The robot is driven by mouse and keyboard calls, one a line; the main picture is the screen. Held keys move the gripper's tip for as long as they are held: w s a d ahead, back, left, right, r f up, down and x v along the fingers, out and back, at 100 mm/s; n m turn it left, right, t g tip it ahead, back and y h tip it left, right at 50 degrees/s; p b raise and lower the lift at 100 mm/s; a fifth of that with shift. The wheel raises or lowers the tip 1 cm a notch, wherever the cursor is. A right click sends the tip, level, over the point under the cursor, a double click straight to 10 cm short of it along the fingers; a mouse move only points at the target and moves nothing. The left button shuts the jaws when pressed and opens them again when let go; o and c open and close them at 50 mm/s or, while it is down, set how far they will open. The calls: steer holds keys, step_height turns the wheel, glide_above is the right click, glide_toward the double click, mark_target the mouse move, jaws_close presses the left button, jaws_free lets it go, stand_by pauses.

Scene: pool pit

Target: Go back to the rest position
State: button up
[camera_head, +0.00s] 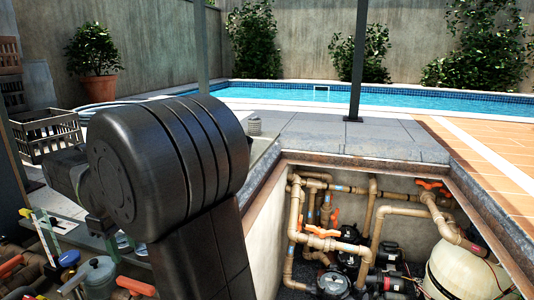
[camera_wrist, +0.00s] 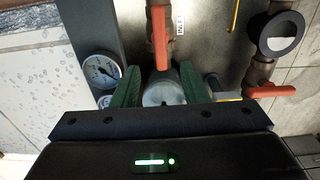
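My gripper (camera_wrist: 160,88) shows in the wrist view with its two green fingers spread apart. A grey round-topped cylinder (camera_wrist: 164,92) appears in the gap between them; I cannot see clear contact with either finger.
In the wrist view, a dial gauge (camera_wrist: 101,70) is beside the left finger. A red valve handle (camera_wrist: 160,38) is ahead, another red handle (camera_wrist: 270,91) at right. In the head view, a pipe-filled pit (camera_head: 345,225) is at right; a slatted crate (camera_head: 47,133) is at left.

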mark_target(135, 283)
step_height(135, 283, down, 10)
steer(key=shift+f+p, duration=0.15)
steer(key=shift+p, duration=0.15)
steer(key=shift+f+m, duration=0.15)
steer(key=shift+m, duration=0.15)
steer(key=m, duration=0.4)
steer(key=shift+b, duration=0.35)
steer(key=m+b, duration=0.1)
steer(key=m, duration=0.4)
